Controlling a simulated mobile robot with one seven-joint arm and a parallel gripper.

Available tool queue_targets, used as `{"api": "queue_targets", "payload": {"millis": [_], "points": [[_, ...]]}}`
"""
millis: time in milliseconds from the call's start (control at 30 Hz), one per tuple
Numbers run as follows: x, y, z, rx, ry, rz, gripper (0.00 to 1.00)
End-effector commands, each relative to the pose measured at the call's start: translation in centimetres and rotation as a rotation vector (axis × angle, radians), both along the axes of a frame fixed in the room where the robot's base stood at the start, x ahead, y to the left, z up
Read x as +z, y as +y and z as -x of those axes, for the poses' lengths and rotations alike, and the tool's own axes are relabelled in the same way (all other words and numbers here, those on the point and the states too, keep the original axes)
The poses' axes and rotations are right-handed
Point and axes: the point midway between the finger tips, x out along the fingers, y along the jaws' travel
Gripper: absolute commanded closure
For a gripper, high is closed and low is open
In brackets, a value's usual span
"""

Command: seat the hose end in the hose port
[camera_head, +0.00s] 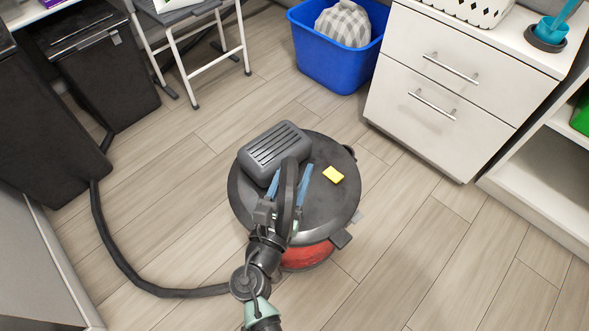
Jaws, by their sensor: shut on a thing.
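A round canister vacuum (333,205) with a dark top and red lower body stands on the floor in the middle of the view. My gripper (289,186) is above its lid, with its blue fingers on both sides of a dark curved piece, seemingly the hose end (289,200). The fingers are shut on it. The black hose (125,268) curves along the floor from the left and passes behind my arm. The hose port cannot be made out; my arm and the held piece cover part of the vacuum. Contact between the held piece and the lid cannot be told.
A blue bin (330,62), a white drawer cabinet (445,85) and a metal-legged stand (215,50) stand behind. Dark bins (105,80) are at left. Floor right of the vacuum is clear.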

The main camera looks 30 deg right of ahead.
Motion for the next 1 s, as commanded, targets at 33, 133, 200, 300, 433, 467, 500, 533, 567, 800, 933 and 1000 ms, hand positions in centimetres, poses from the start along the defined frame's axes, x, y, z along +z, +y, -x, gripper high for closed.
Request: {"api": "queue_targets", "payload": {"millis": [33, 133, 200, 300, 433, 467, 500, 533, 567, 800, 933, 1000], "points": [[-1.0, 0.0, 0.0, 0.0, 0.001, 0.001, 1.0], [-1.9, 0.0, 0.0, -0.001, 0.001, 0.001, 1.0], [-2.4, 0.0, 0.0, -0.001, 0.0, 0.0, 1.0], [-2.9, 0.0, 0.0, -0.001, 0.0, 0.0, 1.0], [-3.0, 0.0, 0.0, -0.001, -0.001, 0.001, 1.0], [-3.0, 0.0, 0.0, -0.001, -0.001, 0.001, 1.0], [-2.9, 0.0, 0.0, -0.001, -0.001, 0.001, 1.0], [-2.9, 0.0, 0.0, -0.001, -0.001, 0.001, 1.0], [-2.9, 0.0, 0.0, -0.001, -0.001, 0.001, 1.0], [-2.9, 0.0, 0.0, -0.001, -0.001, 0.001, 1.0], [-2.9, 0.0, 0.0, 0.0, -0.001, 0.001, 1.0], [-2.8, 0.0, 0.0, -0.001, -0.001, 0.001, 1.0]]}}
